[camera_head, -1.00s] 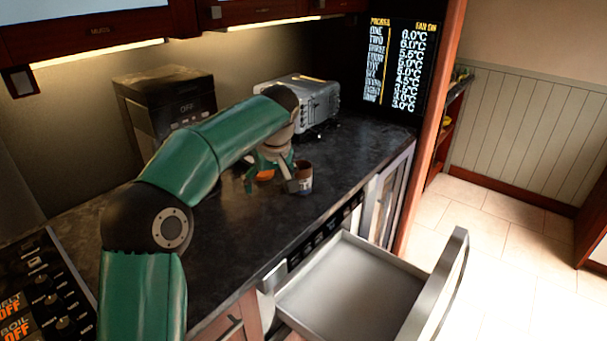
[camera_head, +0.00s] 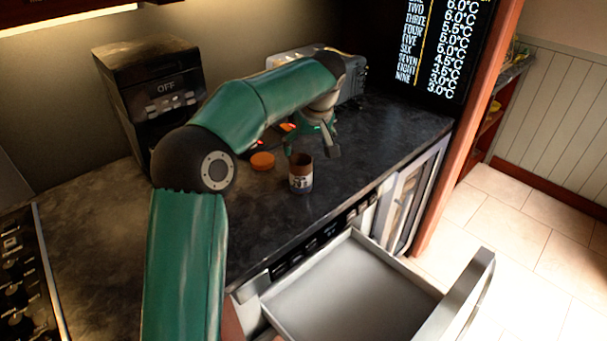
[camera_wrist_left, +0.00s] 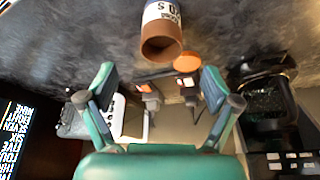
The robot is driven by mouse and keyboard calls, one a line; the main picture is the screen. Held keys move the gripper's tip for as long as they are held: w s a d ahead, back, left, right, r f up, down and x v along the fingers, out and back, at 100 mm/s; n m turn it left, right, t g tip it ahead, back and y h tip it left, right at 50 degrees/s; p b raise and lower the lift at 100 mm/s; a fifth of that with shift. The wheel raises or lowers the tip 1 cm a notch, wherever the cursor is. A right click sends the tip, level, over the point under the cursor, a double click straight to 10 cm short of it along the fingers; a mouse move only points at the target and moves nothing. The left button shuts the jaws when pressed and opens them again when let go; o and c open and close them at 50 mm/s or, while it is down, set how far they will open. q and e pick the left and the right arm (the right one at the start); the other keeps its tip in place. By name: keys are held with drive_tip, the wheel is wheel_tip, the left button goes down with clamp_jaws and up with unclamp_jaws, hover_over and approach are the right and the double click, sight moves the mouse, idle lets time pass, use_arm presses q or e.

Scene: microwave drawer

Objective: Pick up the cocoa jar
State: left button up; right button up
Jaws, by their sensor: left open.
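The cocoa jar (camera_head: 300,175) stands upright and uncapped on the dark counter, brown with a pale label. In the left wrist view the jar (camera_wrist_left: 162,38) is at the top centre, its open mouth toward the gripper. An orange-brown lid (camera_head: 262,161) lies on the counter to its left; it also shows in the wrist view (camera_wrist_left: 187,62). My left gripper (camera_head: 312,145) is open and empty, just behind the jar and apart from it. In the wrist view its fingers (camera_wrist_left: 158,85) are spread wide with the jar beyond them. My right gripper is not in view.
A dark appliance marked OFF (camera_head: 155,90) stands at the back left. A silver toaster-like appliance (camera_head: 350,78) is behind my arm. Small items with orange-red lights (camera_wrist_left: 187,90) lie past the jar. An open, empty drawer (camera_head: 350,290) juts out below the counter's front edge.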

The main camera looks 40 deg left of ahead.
sight(300, 173)
use_arm(q)
drive_tip(key=x, duration=0.8)
drive_tip(key=shift+a+f+p, duration=0.1)
drive_tip(key=shift+p, duration=0.2)
drive_tip(key=p+x, duration=0.1)
drive_tip(key=x, duration=0.3)
drive_tip(key=shift+f+p, duration=0.25)
drive_tip(key=shift+p, duration=0.1)
drive_tip(key=shift+a+f, duration=0.15)
drive_tip(key=shift+f, duration=0.25)
drive_tip(key=shift+c, duration=0.3)
drive_tip(key=c, duration=1.1)
